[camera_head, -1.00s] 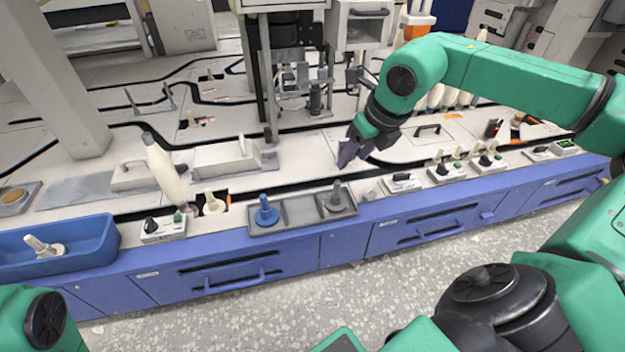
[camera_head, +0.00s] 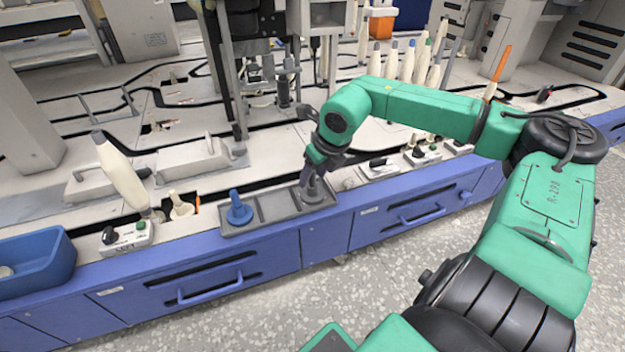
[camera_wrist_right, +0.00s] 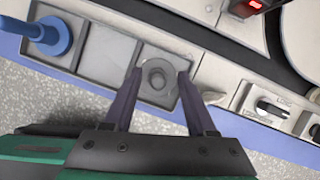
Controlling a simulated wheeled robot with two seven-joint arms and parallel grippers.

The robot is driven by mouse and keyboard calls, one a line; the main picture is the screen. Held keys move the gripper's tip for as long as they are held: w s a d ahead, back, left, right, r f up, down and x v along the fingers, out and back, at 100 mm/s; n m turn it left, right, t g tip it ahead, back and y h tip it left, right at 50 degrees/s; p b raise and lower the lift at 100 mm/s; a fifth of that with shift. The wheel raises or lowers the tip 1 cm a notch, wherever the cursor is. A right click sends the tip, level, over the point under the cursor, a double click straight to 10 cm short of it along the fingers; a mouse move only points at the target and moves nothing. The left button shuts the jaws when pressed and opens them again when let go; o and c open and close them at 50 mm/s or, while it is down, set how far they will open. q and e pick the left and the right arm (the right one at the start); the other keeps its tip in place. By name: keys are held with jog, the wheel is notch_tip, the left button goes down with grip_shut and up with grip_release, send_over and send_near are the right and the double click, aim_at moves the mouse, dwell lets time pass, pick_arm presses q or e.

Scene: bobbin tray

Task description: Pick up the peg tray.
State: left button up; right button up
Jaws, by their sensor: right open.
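The peg tray (camera_head: 273,208) is a dark grey tray with compartments on the front edge of the bench. A blue peg (camera_head: 238,209) stands in its left compartment and a grey peg (camera_head: 313,190) in its right one. The tray also shows in the right wrist view (camera_wrist_right: 106,52), with the blue peg (camera_wrist_right: 48,36) at left. My right gripper (camera_head: 308,182) is open and empty over the tray's right end. In the wrist view its fingers (camera_wrist_right: 158,80) lie either side of the grey peg (camera_wrist_right: 156,76); contact cannot be told. My left gripper is not in view.
A blue bin (camera_head: 38,262) and a small switch box (camera_head: 127,238) stand left of the tray. More switch boxes (camera_head: 380,168) line the edge to its right. A white cone (camera_head: 122,175) leans behind. The bench front has drawers with handles (camera_head: 210,290).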

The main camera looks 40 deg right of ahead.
jog(key=shift+w+a+f, duration=0.15)
jog(key=shift+f, duration=0.15)
grip_shut()
jog(key=shift+r, duration=0.1)
